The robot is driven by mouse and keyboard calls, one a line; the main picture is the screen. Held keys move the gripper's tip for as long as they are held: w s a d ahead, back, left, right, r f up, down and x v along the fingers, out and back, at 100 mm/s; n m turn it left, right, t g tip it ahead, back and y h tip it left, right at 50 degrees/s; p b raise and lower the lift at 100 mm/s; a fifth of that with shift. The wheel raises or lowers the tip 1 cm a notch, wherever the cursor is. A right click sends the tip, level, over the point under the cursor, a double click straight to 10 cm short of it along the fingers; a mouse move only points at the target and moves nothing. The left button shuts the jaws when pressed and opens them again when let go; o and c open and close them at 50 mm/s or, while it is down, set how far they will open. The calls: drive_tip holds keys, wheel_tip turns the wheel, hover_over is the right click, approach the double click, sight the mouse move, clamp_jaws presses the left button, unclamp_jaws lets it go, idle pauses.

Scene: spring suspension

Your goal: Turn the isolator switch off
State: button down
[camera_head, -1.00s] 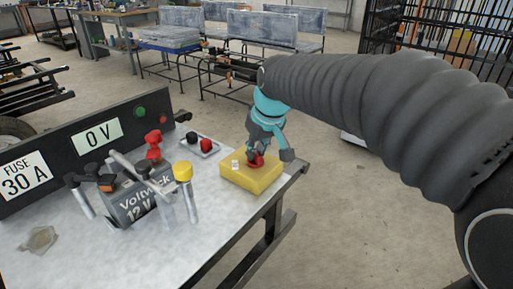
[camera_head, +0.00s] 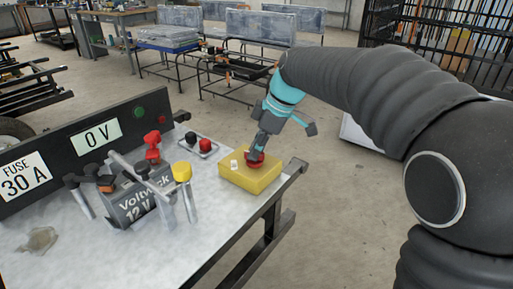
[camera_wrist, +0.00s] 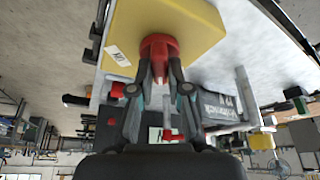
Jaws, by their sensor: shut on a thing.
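The isolator switch is a yellow box (camera_head: 252,178) near the right edge of the bench in the head view, with a red knob (camera_wrist: 158,50) on its top. In the wrist view the box (camera_wrist: 195,25) fills the top, with a small white label on its face. My gripper (camera_head: 257,155) comes down onto the knob from above, tilted. In the wrist view my gripper (camera_wrist: 159,70) has one finger on each side of the red knob, shut on it. The fingers hide part of the knob in the head view.
Left of the box stand a battery (camera_head: 140,200) marked 12 V, several upright clamps and a yellow-capped post (camera_head: 182,172). A small tray (camera_head: 199,146) with red and black caps lies behind. A black panel (camera_head: 85,145) reads 0 V and FUSE 30 A.

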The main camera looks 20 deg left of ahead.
drive_tip(key=shift+n+g, duration=0.5)
drive_tip(key=shift+n, duration=0.8)
drive_tip(key=shift+h, duration=0.3)
drive_tip(key=c, duration=1.1)
unclamp_jaws()
drive_tip(key=v, duration=1.2)
drive_tip(key=shift+w+f, duration=0.1)
drive_tip(key=shift+w, duration=0.05)
